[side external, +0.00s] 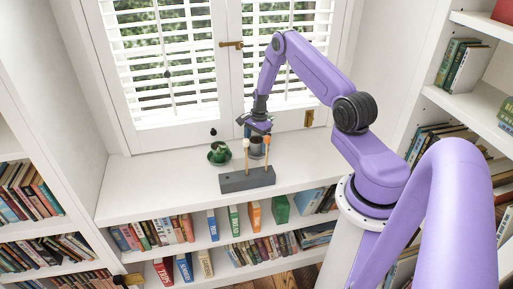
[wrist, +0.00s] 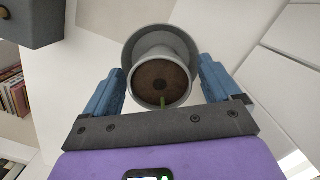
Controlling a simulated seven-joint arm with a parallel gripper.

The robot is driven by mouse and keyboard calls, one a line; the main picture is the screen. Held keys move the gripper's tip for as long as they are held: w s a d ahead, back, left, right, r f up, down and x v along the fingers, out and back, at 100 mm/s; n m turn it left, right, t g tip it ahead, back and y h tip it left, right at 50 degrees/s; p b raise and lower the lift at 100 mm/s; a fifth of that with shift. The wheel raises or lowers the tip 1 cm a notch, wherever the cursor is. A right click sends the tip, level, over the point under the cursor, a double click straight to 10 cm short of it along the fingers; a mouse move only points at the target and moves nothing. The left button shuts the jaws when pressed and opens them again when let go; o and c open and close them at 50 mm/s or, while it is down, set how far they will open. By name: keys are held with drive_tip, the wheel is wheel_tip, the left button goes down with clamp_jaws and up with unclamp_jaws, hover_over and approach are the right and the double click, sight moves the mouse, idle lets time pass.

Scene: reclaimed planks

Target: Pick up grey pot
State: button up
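The grey pot (side external: 256,149) stands upright on the white window ledge, below my gripper (side external: 257,127) in the side view. In the wrist view the pot (wrist: 161,83) shows its round rim, brown soil-like fill and a small green sprig, with a wider grey round part behind it. My gripper (wrist: 162,65) has its two blue fingers apart, one on each side of the pot. Gaps show between the fingers and the pot's rim, so it does not look gripped. The side view is too small to show finger contact.
A dark green cup-like item (side external: 219,153) sits left of the pot. A grey block (side external: 247,180) with two upright round-headed sticks stands in front; its corner shows in the wrist view (wrist: 32,22). The shuttered window (side external: 170,70) is behind. The ledge's left part is clear.

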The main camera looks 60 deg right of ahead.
drive_tip(key=c, duration=1.3)
drive_tip(key=shift+o, duration=0.2)
wheel_tip(320, 180, up, 13)
wheel_tip(320, 180, down, 10)
drive_tip(key=m, duration=0.4)
drive_tip(key=shift+r+t, duration=0.25)
drive_tip(key=shift+t, duration=0.05)
drive_tip(key=shift+f, duration=1.45)
